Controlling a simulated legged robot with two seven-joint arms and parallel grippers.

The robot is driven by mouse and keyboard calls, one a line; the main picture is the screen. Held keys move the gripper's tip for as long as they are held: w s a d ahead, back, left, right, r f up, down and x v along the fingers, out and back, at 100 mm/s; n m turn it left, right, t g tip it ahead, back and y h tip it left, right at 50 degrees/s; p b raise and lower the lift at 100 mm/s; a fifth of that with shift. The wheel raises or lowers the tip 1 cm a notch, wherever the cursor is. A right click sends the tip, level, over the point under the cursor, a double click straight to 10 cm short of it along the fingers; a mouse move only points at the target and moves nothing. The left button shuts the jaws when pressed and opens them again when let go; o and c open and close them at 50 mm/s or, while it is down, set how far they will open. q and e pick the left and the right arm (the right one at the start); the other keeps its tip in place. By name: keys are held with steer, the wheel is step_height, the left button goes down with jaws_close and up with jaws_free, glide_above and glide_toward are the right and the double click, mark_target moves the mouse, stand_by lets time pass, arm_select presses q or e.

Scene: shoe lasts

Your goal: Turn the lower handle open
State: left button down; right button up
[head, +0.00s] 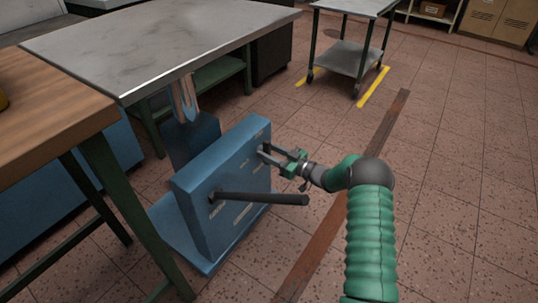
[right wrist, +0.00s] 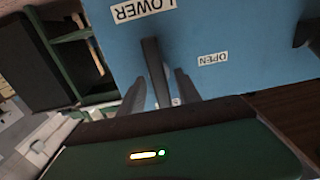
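A blue upright panel (head: 226,192) on a blue base stands on the floor. A long dark handle (head: 262,198) sticks out sideways from its near part. My right gripper (head: 272,154) is at the far part of the same face, where a second, shorter-looking dark handle shows partly. In the right wrist view, a dark bar (right wrist: 155,72) lies between my two grey fingers, with gaps visible beside it, so the gripper looks open around it. A "LOWER" label (right wrist: 142,9) and an "OPEN" label (right wrist: 212,58) show upside down on the panel. My left gripper is out of view.
A metal-topped table (head: 160,40) stands behind the panel, and a wooden-topped bench (head: 50,115) with green legs is at the left. A wheeled cart (head: 350,58) stands at the back. The tiled floor to the right is clear.

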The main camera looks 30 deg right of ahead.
jaws_close()
